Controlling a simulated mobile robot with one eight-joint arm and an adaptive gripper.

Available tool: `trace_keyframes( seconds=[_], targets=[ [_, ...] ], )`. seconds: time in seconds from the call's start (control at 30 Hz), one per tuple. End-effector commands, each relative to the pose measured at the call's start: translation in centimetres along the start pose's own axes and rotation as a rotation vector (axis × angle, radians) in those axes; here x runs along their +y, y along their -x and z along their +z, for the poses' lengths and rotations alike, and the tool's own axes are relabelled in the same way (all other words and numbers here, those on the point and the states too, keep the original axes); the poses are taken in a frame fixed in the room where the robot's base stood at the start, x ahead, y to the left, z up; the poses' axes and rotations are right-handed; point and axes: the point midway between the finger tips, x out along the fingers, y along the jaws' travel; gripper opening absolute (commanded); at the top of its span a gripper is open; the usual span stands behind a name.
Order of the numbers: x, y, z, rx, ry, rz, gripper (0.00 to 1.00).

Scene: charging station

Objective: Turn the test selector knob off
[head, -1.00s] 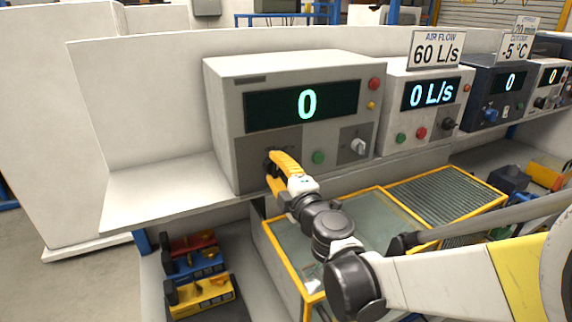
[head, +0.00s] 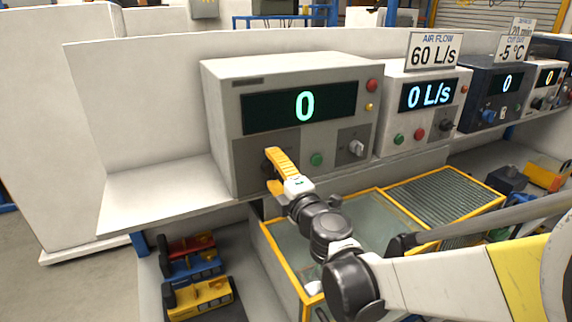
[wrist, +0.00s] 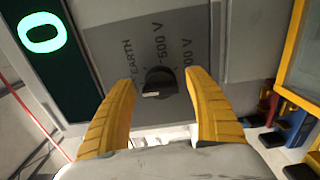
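The test selector knob (wrist: 160,82) is a small black knob with a white pointer mark. It sits on a grey panel marked EARTH, 500 V and a partly hidden label ending in 000 V. In the wrist view its white mark lies toward the lower left of the knob. My gripper (wrist: 161,74) is open, its two yellow fingers on either side of the knob with a visible gap to each. In the head view my gripper (head: 269,168) is at the lower left panel of the tester (head: 221,83) and mostly hides the knob. The tester display (head: 303,106) reads 0.
A green button (head: 317,160) and another knob (head: 356,148) are right of my gripper on the same front. An air flow unit (head: 397,122) stands to the right. A yellow-framed bin (head: 290,270) lies below. The shelf left of the tester (head: 150,187) is clear.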

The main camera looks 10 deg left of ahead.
Motion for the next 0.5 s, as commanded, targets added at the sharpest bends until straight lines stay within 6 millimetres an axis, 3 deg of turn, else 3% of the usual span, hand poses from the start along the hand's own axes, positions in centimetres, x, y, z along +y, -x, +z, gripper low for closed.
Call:
trace_keyframes(
  seconds=[0.33, 0.5],
  targets=[
    [0.0, 0.4, 0.0, 0.000, -0.001, 0.000, 0.62],
    [0.0, 3.1, 0.0, -0.001, -0.001, 0.000, 0.62]
  ],
)
